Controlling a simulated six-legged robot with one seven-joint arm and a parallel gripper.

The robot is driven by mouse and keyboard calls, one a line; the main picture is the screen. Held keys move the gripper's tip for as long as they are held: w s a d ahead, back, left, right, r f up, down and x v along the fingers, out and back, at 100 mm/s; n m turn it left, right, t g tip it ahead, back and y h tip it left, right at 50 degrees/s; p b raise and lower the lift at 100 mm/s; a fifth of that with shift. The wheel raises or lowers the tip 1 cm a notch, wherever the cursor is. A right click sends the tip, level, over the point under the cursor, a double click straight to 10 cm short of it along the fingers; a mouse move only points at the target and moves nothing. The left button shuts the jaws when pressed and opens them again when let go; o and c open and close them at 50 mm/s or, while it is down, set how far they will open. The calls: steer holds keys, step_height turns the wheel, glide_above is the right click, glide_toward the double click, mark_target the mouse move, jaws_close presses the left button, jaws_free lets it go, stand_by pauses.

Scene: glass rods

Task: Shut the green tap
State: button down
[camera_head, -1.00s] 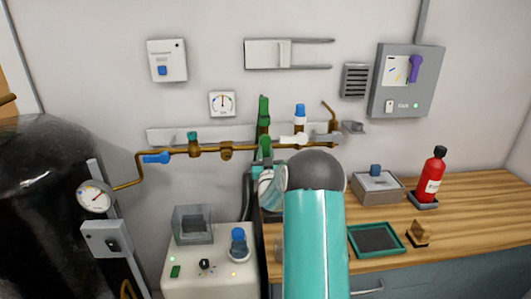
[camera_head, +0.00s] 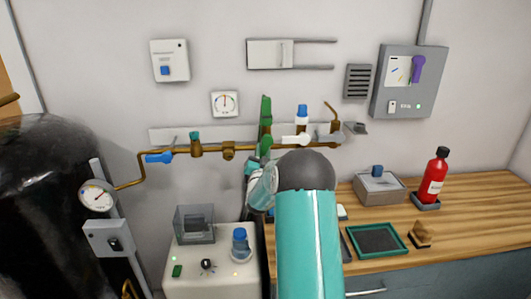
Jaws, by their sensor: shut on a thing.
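The green tap (camera_head: 266,112) stands on the brass pipe that runs along the wall, in the middle of the view. Its upper green part is upright. A lower green part (camera_head: 266,146) shows at the pipe, just above my wrist. My gripper (camera_head: 256,165) is at this lower part, shut on the green tap. My own wrist and teal arm hide most of the fingers and the exact contact.
Below stand a white machine (camera_head: 212,262) and a wooden bench (camera_head: 470,217) with a red bottle (camera_head: 433,180).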

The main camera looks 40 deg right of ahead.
steer(key=m, duration=0.1)
steer(key=m+g, duration=0.1)
steer(key=m, duration=0.1)
steer(key=a+r+m+g+h, duration=0.1)
steer(key=m, duration=0.1)
steer(key=shift+w, duration=0.4)
steer(key=m, duration=0.1)
steer(key=m+g, duration=0.1)
steer(key=m, duration=0.1)
steer(key=shift+w+a+r+m+g, duration=0.2)
steer(key=shift+a+r+m+g, duration=0.1)
steer(key=shift+a+r+g, duration=0.1)
steer(key=shift+w+a+r+m+g+y, duration=0.15)
steer(key=shift+r+m+g, duration=0.3)
steer(key=shift+m, duration=0.75)
steer(key=shift+r+m+g+y, duration=0.25)
steer(key=shift+r+m+g, duration=0.15)
steer(key=shift+m, duration=0.8)
steer(key=shift+w+a+r+m+g+y, duration=0.15)
steer(key=shift+r+m+g, duration=0.25)
steer(key=shift+m, duration=0.8)
steer(key=shift+s+d, duration=0.1)
steer(key=c, duration=1.3)
jaws_free()
steer(key=shift+o, duration=0.5)
steer(key=v, duration=1.4)
